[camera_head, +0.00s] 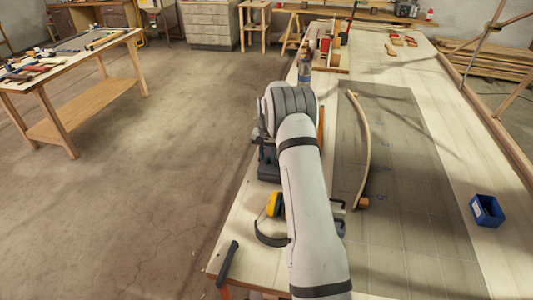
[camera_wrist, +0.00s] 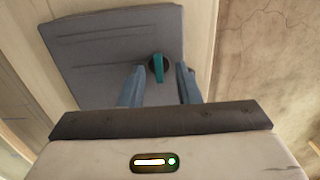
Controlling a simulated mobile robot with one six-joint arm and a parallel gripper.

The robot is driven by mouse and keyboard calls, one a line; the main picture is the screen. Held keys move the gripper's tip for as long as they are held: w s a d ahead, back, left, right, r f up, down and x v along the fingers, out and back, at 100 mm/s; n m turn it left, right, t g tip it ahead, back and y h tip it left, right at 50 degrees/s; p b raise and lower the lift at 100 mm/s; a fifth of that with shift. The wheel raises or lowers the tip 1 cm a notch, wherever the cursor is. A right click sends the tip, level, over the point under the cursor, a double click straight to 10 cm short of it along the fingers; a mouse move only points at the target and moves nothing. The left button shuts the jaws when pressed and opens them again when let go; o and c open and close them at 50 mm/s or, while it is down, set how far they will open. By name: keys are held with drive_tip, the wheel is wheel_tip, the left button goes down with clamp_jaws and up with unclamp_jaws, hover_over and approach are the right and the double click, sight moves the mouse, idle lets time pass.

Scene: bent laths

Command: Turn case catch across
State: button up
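The catch (camera_wrist: 157,68) is a small teal lever on a dark round seat near one edge of the grey case (camera_wrist: 95,55). In the wrist view it points roughly up and down the picture. My gripper (camera_wrist: 159,68) is open, with one blue finger on each side of the catch. Small gaps show between the fingers and the lever, and I cannot tell whether either touches it. In the head view my arm hides the gripper and catch; a dark grey body, seemingly the case (camera_head: 268,167), shows beside the arm at the bench's left edge.
Yellow ear defenders (camera_head: 274,204) and a black-handled tool (camera_head: 228,262) lie near the bench's left edge. A bent lath (camera_head: 364,150) lies on the dark board (camera_head: 405,160) right of my arm. A blue box (camera_head: 487,210) stands farther right. A bottle (camera_head: 304,70) stands beyond the arm.

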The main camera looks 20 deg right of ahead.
drive_tip(key=shift+f, duration=0.1)
drive_tip(key=shift+c, duration=0.4)
clamp_jaws()
drive_tip(key=shift+a, duration=0.1)
